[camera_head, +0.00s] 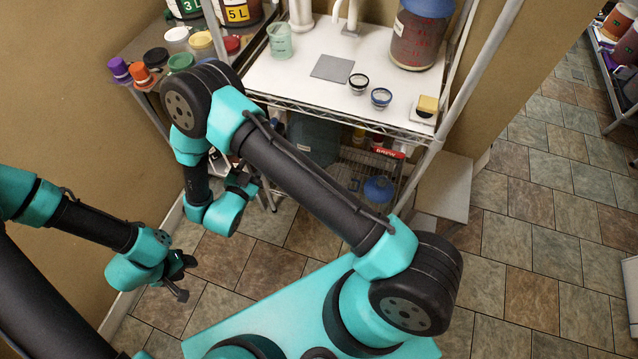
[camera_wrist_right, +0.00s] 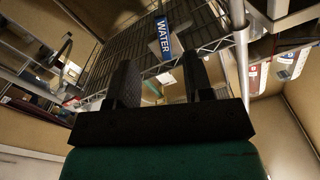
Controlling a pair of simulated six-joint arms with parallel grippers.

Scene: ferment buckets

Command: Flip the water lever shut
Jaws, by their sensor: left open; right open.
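A blue sign reading WATER (camera_wrist_right: 163,38) hangs at the wire rack in the right wrist view. It shows beyond and between the fingers of my right gripper (camera_wrist_right: 160,76), which is open with nothing held. I cannot make out the water lever in either view. In the head view my right arm reaches left across the front of the rack, with its wrist low beside the rack's left side. My left gripper (camera_head: 180,282) is open and empty above the tiled floor at the lower left, well away from the rack.
The white rack top (camera_head: 300,75) carries a green beaker (camera_head: 280,42), a grey plate (camera_head: 332,68), two small bowls and a blue-lidded bucket (camera_head: 417,38). A side table with several coloured-lid jars stands left. A blue jug (camera_head: 379,190) sits below.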

